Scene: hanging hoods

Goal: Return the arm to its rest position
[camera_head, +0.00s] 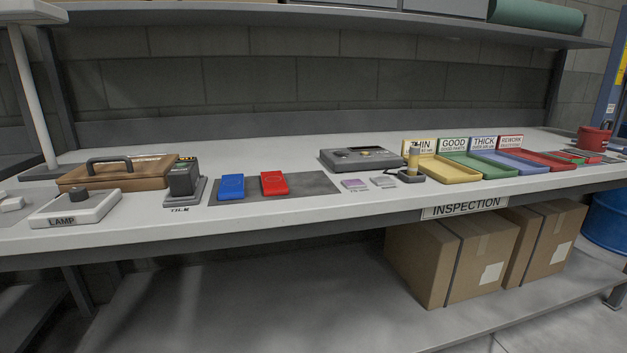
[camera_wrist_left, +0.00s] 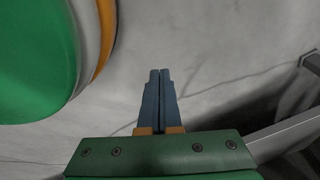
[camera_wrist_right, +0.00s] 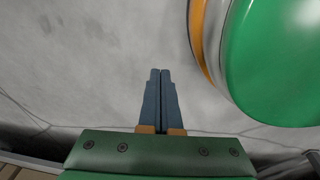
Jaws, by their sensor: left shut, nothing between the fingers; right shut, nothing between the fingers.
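Neither arm shows in the head view. My left gripper (camera_wrist_left: 158,72) shows in the left wrist view with its two dark blue fingers pressed together and nothing between them. Below it is the grey floor, and a green, white and orange rounded part of my own body is at the upper left. My right gripper (camera_wrist_right: 160,72) shows in the right wrist view, also with fingers together and empty. The same kind of green rounded part is at the upper right there. Both grippers are away from the bench (camera_head: 330,208).
On the bench are a lamp switch box (camera_head: 76,210), a brown case (camera_head: 115,176), a blue block (camera_head: 231,187), a red block (camera_head: 274,183), a grey device (camera_head: 360,160) and labelled trays (camera_head: 446,172). Cardboard boxes (camera_head: 420,265) stand on the lower shelf (camera_head: 260,305).

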